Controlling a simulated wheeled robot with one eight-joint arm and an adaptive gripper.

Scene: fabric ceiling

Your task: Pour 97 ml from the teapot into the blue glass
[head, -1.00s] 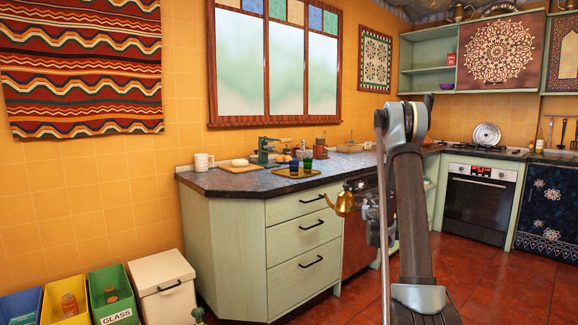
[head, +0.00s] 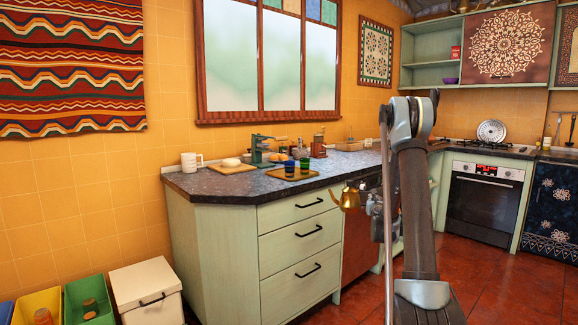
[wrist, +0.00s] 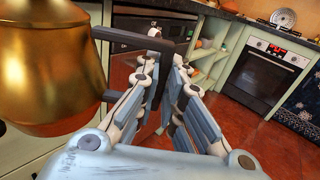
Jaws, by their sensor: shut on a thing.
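A gold teapot (head: 348,200) with a dark handle hangs in the air in front of the counter's drawers. Its gold body (wrist: 55,60) fills the left of the wrist view. My gripper (wrist: 165,95) is shut on the teapot's dark handle; in the head view the gripper (head: 378,204) is small and partly hidden by my arm. The teapot looks about upright, its spout pointing left. The blue glass (head: 289,168) stands on a wooden tray (head: 277,174) on the counter, beyond and above the teapot in the picture. I cannot see the contents of the teapot or glass.
A green glass (head: 305,166) stands beside the blue one. A green press (head: 258,150), a grinder (head: 319,148) and a white mug (head: 191,162) are on the dark counter (head: 232,185). Bins (head: 90,298) and a white box (head: 146,290) stand at lower left. Red floor is clear at right.

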